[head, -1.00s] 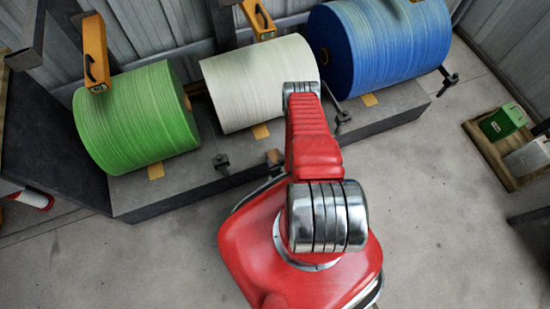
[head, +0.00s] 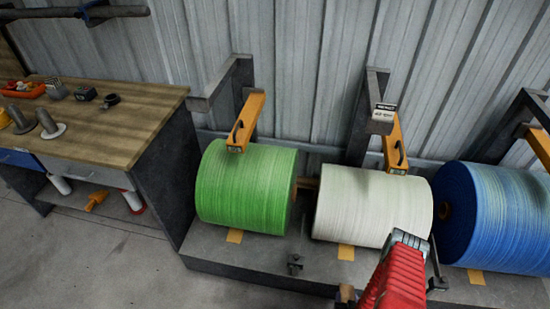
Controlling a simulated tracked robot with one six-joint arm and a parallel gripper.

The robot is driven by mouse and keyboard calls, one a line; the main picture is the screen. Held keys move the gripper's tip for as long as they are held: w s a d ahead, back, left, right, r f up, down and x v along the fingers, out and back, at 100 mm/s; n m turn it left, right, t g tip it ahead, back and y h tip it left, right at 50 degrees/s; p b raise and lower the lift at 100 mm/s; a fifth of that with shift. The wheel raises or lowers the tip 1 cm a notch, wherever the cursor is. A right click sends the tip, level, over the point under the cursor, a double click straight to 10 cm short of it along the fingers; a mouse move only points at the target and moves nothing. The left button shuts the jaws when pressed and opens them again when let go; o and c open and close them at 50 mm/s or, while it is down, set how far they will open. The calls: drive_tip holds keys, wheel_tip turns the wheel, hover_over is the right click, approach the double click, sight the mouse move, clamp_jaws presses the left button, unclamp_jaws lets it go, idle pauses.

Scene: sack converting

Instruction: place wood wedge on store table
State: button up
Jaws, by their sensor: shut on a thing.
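A small brown wooden block (head: 347,293) shows at the bottom of the head view, just left of my red arm; it may be the wood wedge. I cannot tell whether it is held or rests by the platform front. My gripper is not visible. A wood-topped table (head: 130,132) stands at the left against the wall, and it may be the store table.
An orange tray, grey blocks and grey spindles stand on the table's left part; its right part is clear. Green (head: 245,190), white (head: 370,207) and blue (head: 500,215) rolls lie on a grey platform (head: 205,250). Steel brackets rise behind. Floor at lower left is open.

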drive_tip(key=w+a+r, duration=0.3)
drive_tip(key=w+r, duration=0.1)
drive_tip(key=r, duration=0.8)
drive_tip(key=w+a+r+n+y, duration=0.15)
drive_tip(key=w+r, duration=0.35)
drive_tip(key=r, duration=0.8)
drive_tip(key=w+a+r+h, duration=0.1)
drive_tip(key=w+a+r, duration=0.25)
drive_tip(key=r, duration=0.85)
drive_tip(key=w+a+r+y, duration=0.1)
drive_tip(key=w+a+r, duration=0.1)
drive_tip(key=a+r, duration=0.2)
drive_tip(key=w+a+r+n+y, duration=0.1)
drive_tip(key=a+r, duration=0.3)
drive_tip(key=r, duration=0.7)
drive_tip(key=shift+w+a+r, duration=0.3)
drive_tip(key=shift+w, duration=0.15)
drive_tip(key=shift+n, duration=0.25)
